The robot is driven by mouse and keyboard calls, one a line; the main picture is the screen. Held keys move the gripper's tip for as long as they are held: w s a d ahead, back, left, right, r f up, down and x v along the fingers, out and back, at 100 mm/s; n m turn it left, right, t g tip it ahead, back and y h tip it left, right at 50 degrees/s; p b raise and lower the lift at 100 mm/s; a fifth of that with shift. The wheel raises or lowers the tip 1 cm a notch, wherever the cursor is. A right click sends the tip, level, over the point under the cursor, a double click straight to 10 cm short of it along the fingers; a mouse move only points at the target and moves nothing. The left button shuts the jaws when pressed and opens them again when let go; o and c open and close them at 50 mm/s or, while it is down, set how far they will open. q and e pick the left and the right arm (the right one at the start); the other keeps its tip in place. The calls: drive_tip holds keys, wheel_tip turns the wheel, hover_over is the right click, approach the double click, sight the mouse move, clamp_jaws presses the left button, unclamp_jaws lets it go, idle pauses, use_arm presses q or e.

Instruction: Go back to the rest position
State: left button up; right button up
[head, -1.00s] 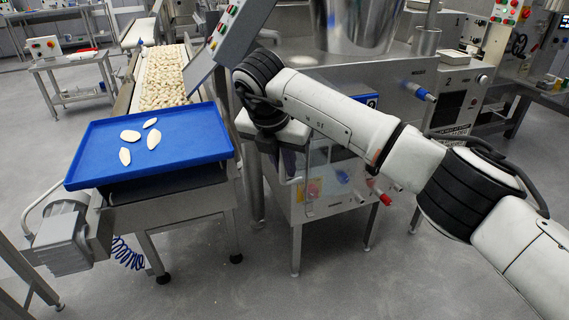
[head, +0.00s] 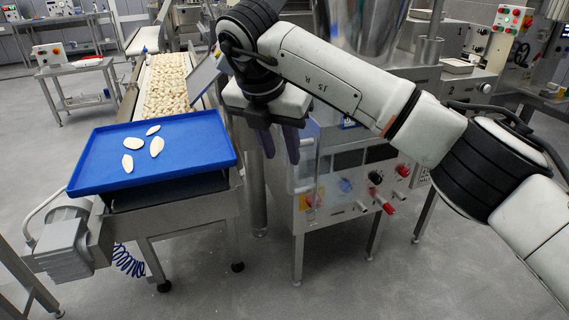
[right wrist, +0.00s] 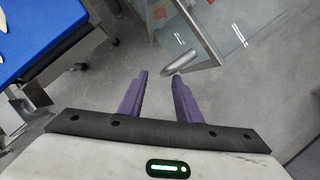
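My right gripper (head: 280,150) hangs below my right wrist, fingers pointing down, to the right of the blue tray (head: 85,178) and in front of the steel machine. In the right wrist view its two purple fingers (right wrist: 159,78) are apart with nothing between them, above the grey floor. My right arm reaches across the head view from the lower right. My left gripper does not show in any view. Several pale filled pasta pieces (head: 133,143) lie on the blue tray, clear of my gripper.
A conveyor (head: 166,85) full of pasta runs away behind the tray. The steel machine (head: 350,185) with knobs and a clear panel stands close to my gripper. A metal handle (right wrist: 190,58) is just beyond the fingertips. Grey floor (head: 330,285) is open in front.

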drive_tip(key=shift+v, duration=0.85)
